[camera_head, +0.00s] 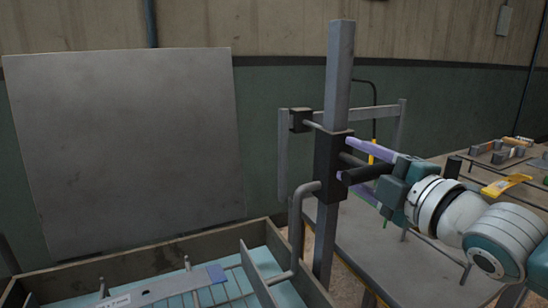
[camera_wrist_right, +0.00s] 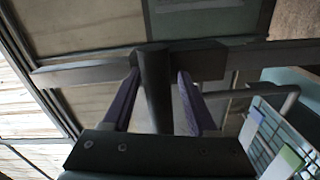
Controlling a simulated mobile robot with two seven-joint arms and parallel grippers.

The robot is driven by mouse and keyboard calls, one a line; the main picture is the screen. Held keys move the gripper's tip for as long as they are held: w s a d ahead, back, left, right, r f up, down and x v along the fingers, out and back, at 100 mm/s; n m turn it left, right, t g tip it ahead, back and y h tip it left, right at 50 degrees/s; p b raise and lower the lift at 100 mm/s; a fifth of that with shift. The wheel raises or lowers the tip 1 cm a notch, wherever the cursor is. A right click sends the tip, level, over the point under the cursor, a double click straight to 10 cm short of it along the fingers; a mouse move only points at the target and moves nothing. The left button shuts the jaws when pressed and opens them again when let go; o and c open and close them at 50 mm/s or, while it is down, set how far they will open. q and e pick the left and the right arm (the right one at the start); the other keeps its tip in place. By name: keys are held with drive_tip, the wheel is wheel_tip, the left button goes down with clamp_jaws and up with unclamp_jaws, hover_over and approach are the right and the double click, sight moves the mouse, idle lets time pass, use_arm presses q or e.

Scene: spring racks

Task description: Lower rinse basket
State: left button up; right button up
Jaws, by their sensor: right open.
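A black carriage block (camera_head: 329,165) sits on an upright grey post (camera_head: 340,75). A dark round handle (camera_head: 366,173) sticks out of it toward my right arm. A bent grey rod (camera_head: 297,215) runs from the block down to the rinse basket (camera_head: 262,272), which is at the tank with its lower part cut off. The wire basket also shows in the right wrist view (camera_wrist_right: 262,133), with blue and green tags. My right gripper (camera_head: 350,163) is open, its purple fingers on either side of the handle; in the wrist view (camera_wrist_right: 158,74) gaps show beside it. My left gripper is out of view.
A tank with a brown rim (camera_head: 130,245) and blue-green inside fills the lower left. A large grey panel (camera_head: 125,150) stands behind it. A grey table (camera_head: 400,262) lies under my right arm. Several small parts and a yellow-handled item (camera_head: 506,185) lie at right.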

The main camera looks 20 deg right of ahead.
drive_tip(key=shift+w, duration=0.45)
drive_tip(key=shift+c, duration=0.2)
clamp_jaws()
idle(0.9)
